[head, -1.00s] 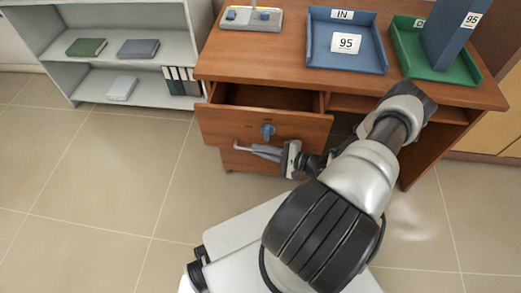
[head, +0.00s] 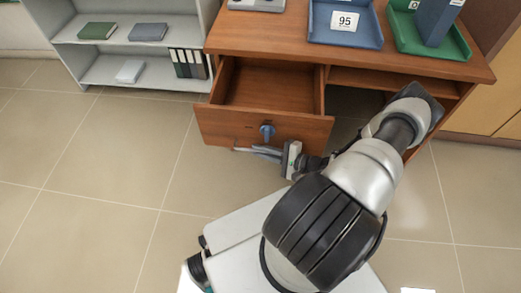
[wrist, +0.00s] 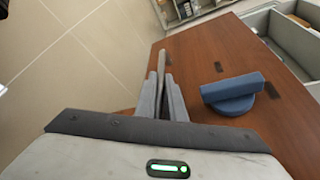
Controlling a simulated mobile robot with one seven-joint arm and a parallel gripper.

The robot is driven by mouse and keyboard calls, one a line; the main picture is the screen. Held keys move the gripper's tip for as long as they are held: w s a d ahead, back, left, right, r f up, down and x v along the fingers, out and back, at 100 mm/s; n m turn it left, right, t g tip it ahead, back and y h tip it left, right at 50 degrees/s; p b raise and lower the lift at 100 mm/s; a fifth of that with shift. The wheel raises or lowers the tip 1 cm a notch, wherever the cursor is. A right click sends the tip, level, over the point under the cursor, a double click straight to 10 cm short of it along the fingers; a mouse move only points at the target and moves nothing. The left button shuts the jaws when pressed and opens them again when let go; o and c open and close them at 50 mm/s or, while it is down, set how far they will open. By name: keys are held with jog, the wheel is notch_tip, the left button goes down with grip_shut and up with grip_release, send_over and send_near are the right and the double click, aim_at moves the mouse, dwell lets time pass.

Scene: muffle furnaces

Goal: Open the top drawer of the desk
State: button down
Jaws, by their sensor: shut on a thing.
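The top drawer (head: 225,128) of the wooden desk (head: 345,60) stands well open, and its inside looks empty in the head view. A blue knob (head: 267,131) is on its front, and the knob also shows in the wrist view (wrist: 232,95). My gripper (head: 258,151) is at the lower part of the drawer front, below the knob. In the wrist view its fingers (wrist: 168,97) are closed around a thin bar-like handle (wrist: 161,62) beside the drawer front (wrist: 205,55). The handle is partly hidden by the fingers.
A blue tray (head: 345,36) with a card marked 95 and a green tray (head: 440,44) stand on the desk. A grey shelf (head: 140,62) with books and binders stands at the left. The tiled floor (head: 100,170) is clear at the left.

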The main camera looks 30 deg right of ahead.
jog(key=shift+d, duration=0.15)
jog(key=c, duration=2.1)
grip_release()
jog(key=p+v, duration=0.1)
jog(key=v, duration=1.6)
jog(key=shift+s+d, duration=0.1)
jog(key=shift+s, duration=0.15)
